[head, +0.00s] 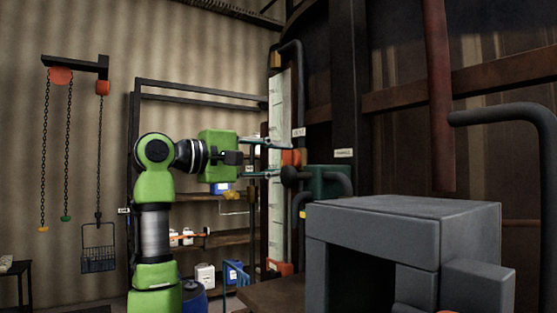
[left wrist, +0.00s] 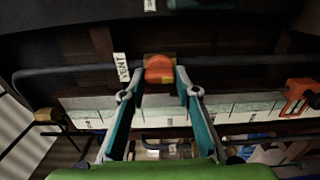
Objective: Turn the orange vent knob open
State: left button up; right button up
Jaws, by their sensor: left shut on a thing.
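The orange vent knob (left wrist: 158,68) sits on a brass-coloured body on a grey pipe, with a white VENT tag (left wrist: 121,67) just left of it in the left wrist view. My left gripper (left wrist: 160,75) has a teal finger on each side of the knob and is shut on it. In the head view the orange knob (head: 291,157) shows beside the tall pale gauge board, with the fingers of my left gripper (head: 284,159) reaching it from the left. The fingers partly hide the knob there. My right gripper is in neither view.
A tall pale gauge board (head: 279,200) stands behind the fingers. A green box-shaped part (head: 325,180) is just right of the knob. A large grey blocky shape (head: 405,215) fills the lower right. Another orange part (left wrist: 298,95) sits at the right in the wrist view.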

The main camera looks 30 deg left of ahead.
pick_arm(q)
jog(key=o, duration=1.1)
jog(key=shift+a, duration=0.1)
jog(key=v, duration=1.2)
